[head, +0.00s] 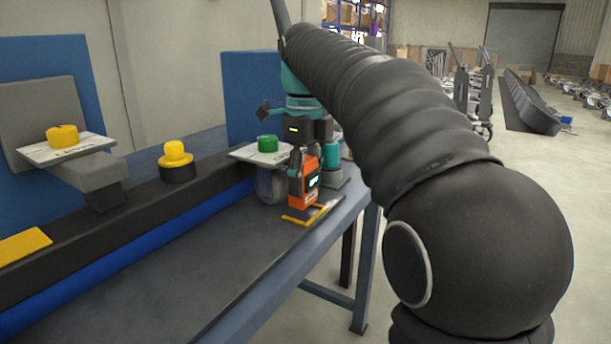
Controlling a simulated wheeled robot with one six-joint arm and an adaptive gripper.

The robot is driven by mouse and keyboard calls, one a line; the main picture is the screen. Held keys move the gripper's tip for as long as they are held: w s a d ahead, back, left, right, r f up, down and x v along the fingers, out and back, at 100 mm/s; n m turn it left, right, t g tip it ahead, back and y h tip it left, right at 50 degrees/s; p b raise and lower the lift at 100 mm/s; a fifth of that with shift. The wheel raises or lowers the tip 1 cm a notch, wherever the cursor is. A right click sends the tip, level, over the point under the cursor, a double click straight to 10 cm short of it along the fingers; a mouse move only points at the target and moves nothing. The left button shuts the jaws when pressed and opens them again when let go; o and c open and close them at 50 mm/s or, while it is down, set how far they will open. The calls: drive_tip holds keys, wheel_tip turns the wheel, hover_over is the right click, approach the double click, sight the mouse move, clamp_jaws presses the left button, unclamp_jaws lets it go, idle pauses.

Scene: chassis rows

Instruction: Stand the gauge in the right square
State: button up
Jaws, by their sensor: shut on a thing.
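The gauge (298,193) is an orange and dark handheld block with a small lit display. It is upright in my gripper (303,156), which is shut on its top end. A yellow-outlined square (299,218) is marked on the bench top right under the gauge. The gauge's bottom end is at or just above the square; I cannot tell whether it touches. The gauge hides the square's back left part.
A grey bench (140,265) has free room left of the square. A plate with a green knob (267,143), a yellow button (175,154) and a plate with a yellow knob (62,135) stand along the back. The bench's front edge is close to the square.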

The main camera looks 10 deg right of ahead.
sight(306, 159)
drive_tip(key=shift+f+b, duration=0.45)
drive_tip(key=shift+f, duration=0.75)
idle(0.8)
drive_tip(key=o, duration=1.4)
drive_tip(key=shift+r, duration=3.75)
drive_tip(key=shift+d, duration=0.1)
